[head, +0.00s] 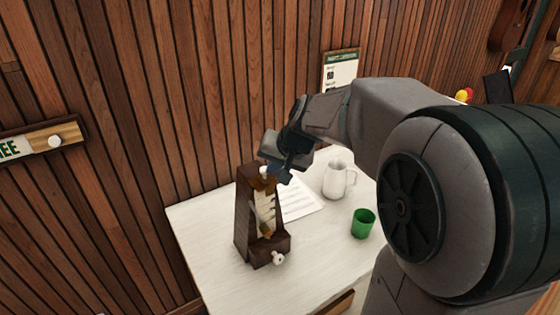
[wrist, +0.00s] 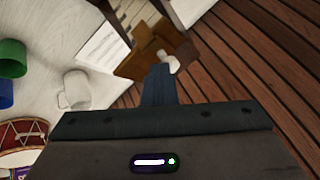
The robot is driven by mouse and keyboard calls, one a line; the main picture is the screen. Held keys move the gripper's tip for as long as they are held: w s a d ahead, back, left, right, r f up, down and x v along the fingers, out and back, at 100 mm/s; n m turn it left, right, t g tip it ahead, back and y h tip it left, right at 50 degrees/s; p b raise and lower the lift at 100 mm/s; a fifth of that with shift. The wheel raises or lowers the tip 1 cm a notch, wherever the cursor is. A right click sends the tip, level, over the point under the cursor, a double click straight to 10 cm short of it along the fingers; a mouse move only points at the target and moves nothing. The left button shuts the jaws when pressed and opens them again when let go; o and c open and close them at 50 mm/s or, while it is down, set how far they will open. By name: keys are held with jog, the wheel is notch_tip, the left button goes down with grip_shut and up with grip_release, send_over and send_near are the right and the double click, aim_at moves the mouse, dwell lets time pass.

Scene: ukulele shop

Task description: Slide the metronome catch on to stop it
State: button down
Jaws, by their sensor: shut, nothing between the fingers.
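The metronome (head: 243,220) is a dark brown, tapering wooden case standing upright on the white table, with a pale scale on its open front. A small white knob (head: 265,170), which looks like the catch, sits at its top. A white winding key (head: 278,258) sticks out low down. My gripper (head: 281,176) is shut and empty at the top of the case, close beside the knob. In the wrist view the shut fingertips (wrist: 159,69) lie right at the white knob (wrist: 172,63) on the brown case (wrist: 135,64); I cannot tell whether they touch it.
A white jug (head: 337,182), a green cup (head: 362,224) and a printed sheet (head: 300,204) are on the white table (head: 210,245), right of the metronome. The wrist view also shows a red drum (wrist: 22,132) and a blue object (wrist: 5,95). A slatted wood wall (head: 160,100) stands close behind.

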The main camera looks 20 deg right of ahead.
jog(key=shift+d+f, duration=0.1)
jog(key=shift+d, duration=0.2)
jog(key=d+f+b+v, duration=0.1)
jog(key=d+b+v, duration=0.1)
jog(key=v, duration=1)
jog(key=shift+s+d, duration=0.4)
jog(key=s+a+f+n+g+h, duration=0.1)
jog(key=s+a+f+n, duration=0.1)
jog(key=s+f, duration=0.6)
jog(key=s+a+f+n+g+h, duration=0.1)
jog(key=s+a+f+n+g, duration=0.1)
jog(key=s+f, duration=0.5)
jog(key=shift+s+a+f+h, duration=0.4)
jog(key=shift+s+a, duration=0.3)
